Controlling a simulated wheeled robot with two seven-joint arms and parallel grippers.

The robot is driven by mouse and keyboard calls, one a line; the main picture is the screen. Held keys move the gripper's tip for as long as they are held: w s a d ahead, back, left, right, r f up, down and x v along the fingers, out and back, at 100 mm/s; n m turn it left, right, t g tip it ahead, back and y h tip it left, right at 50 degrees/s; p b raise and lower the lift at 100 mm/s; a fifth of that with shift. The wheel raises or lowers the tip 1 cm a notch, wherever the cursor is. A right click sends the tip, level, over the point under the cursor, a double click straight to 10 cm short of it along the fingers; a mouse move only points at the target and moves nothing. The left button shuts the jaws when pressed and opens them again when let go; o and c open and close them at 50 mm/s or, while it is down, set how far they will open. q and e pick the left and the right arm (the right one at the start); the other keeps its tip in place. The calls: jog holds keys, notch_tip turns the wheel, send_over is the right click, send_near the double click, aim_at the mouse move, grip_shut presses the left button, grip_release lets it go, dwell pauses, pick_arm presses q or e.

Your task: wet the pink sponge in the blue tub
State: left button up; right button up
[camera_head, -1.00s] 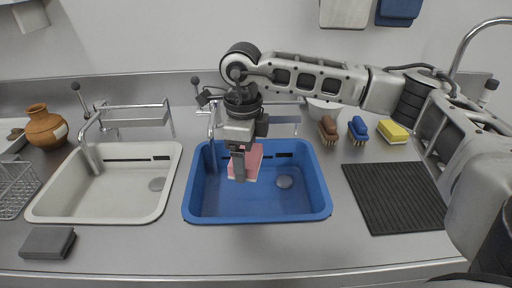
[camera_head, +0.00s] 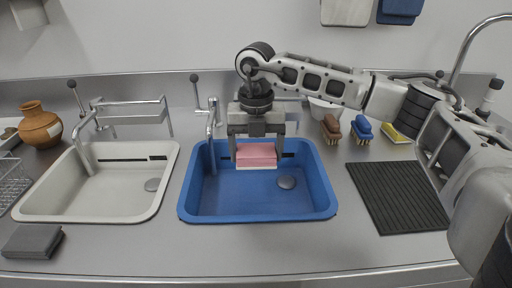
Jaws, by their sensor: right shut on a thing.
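The pink sponge (camera_head: 256,154) has a pale underside and is held level between the two fingers of my right gripper (camera_head: 257,146). The gripper points down and is shut on the sponge's sides. The sponge is over the back part of the blue tub (camera_head: 322,204), to the right of the tap. I cannot tell exactly how high it is above the tub's floor. The tub shows a round drain and no clear water surface. My left gripper is not in view.
A white basin (camera_head: 50,212) is at the left, with a clay jug (camera_head: 39,127) behind it. A grey cloth (camera_head: 33,241) lies in front. A chrome tap (camera_head: 211,140) stands at the tub's back left. Brushes (camera_head: 331,127) and a black ribbed mat (camera_head: 398,196) are at the right.

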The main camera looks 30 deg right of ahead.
notch_tip(320, 180, down, 9)
jog(key=b, duration=0.5)
jog(key=shift+r, duration=0.2)
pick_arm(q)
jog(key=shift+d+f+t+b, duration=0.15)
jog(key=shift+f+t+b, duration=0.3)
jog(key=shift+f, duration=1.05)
pick_arm(e)
jog(key=shift+f, duration=0.6)
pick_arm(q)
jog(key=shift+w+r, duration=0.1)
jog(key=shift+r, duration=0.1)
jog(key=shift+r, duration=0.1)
pick_arm(e)
jog(key=shift+r, duration=0.1)
